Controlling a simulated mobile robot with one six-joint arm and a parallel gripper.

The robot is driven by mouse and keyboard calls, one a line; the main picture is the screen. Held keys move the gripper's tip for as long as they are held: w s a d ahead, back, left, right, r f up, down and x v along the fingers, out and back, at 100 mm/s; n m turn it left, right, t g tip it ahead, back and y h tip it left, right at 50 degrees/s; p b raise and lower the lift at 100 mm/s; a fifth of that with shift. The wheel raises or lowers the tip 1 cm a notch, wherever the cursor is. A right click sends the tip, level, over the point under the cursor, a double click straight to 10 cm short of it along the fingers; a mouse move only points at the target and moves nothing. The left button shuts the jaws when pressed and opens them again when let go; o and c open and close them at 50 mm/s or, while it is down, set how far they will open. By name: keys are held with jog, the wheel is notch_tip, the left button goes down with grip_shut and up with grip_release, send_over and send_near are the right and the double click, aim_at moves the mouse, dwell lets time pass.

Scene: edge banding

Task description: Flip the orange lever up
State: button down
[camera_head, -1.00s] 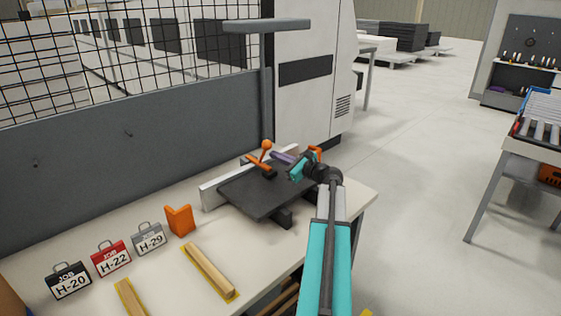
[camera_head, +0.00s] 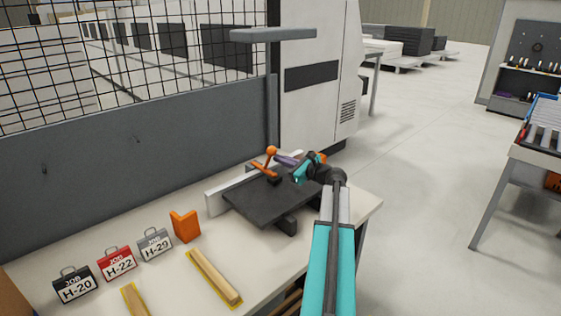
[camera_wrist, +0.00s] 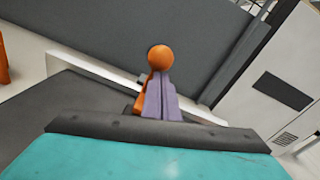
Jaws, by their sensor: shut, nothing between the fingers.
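The orange lever (camera_head: 271,151) has a round knob on a short stem. It rises from a clamp with an orange bar and a black base on the dark plate (camera_head: 262,207). In the wrist view the orange knob (camera_wrist: 160,57) shows just past the fingertips, with part of its orange stem to the left of the fingers. My gripper (camera_head: 284,159) has purple fingers that are shut and empty, close to the right of the lever. The fingers (camera_wrist: 161,103) also show in the wrist view, hiding part of the stem. I cannot tell whether they touch it.
A white fence (camera_head: 224,198) runs behind the plate. A grey post (camera_head: 271,105) and panel stand behind.

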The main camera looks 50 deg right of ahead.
jog(key=shift+g, duration=0.4)
jog(key=w+r+p, duration=0.1)
jog(key=r+p, duration=0.1)
jog(key=r, duration=0.1)
jog(key=w+r+p, duration=0.1)
jog(key=p, duration=0.1)
jog(key=shift+w+r, duration=0.15)
jog(key=shift+w, duration=0.2)
jog(key=w+r+p, duration=0.1)
jog(key=w+r, duration=0.2)
jog(key=w, duration=0.3)
jog(key=w+d+r, duration=0.1)
jog(key=w+r, duration=0.2)
jog(key=w, duration=0.4)
jog(key=shift+p, duration=0.4)
